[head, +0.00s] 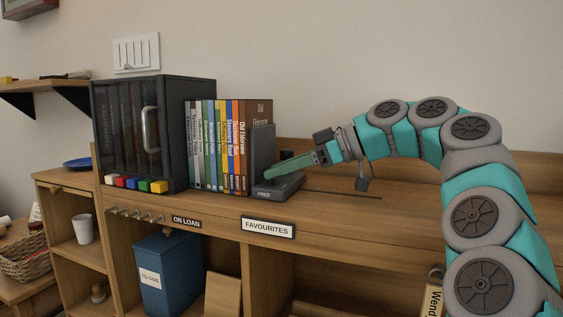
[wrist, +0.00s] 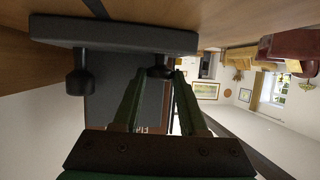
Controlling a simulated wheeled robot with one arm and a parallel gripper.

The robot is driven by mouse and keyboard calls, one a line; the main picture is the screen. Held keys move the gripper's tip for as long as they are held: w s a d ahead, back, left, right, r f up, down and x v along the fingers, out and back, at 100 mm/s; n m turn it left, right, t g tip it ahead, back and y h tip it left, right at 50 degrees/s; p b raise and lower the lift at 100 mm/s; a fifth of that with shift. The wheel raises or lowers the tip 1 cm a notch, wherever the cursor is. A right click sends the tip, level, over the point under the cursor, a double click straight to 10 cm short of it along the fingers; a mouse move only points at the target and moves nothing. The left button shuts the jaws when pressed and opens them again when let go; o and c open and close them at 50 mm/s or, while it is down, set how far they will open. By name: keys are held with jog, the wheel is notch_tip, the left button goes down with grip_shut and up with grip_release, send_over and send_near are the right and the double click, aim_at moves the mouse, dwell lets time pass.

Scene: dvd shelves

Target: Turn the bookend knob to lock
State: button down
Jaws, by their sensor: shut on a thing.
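The dark grey bookend (head: 262,148) stands upright against the right end of the book row. Its low base (head: 283,190) has a small front label that seems to read "FREE". My gripper (head: 269,174) reaches in from the right, its green fingers low over the base. In the wrist view, the bookend base (wrist: 115,34) spans the top. My gripper (wrist: 158,74) is shut on a black knob (wrist: 160,71) on the base; the fingertips partly hide it. A second black knob-like post (wrist: 80,82) stands apart to the left. I cannot tell the knob's turn angle.
Several books (head: 220,145) stand between the dark cabinet (head: 170,130) with a handle and the bookend. A slot (head: 340,194) runs right along the wooden shelf top. A "FAVOURITES" label (head: 267,227) is on the front edge. The shelf top right of the bookend is clear.

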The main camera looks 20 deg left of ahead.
dwell(0.4)
jog(key=shift+c, duration=2.3)
grip_release()
jog(key=p+v, duration=0.1)
jog(key=v, duration=0.5)
jog(key=shift+w+d+r, duration=0.1)
jog(key=shift+d+r, duration=0.05)
jog(key=shift+d+r+p, duration=0.2)
jog(key=shift+d+p, duration=0.2)
jog(key=shift+d, duration=0.3)
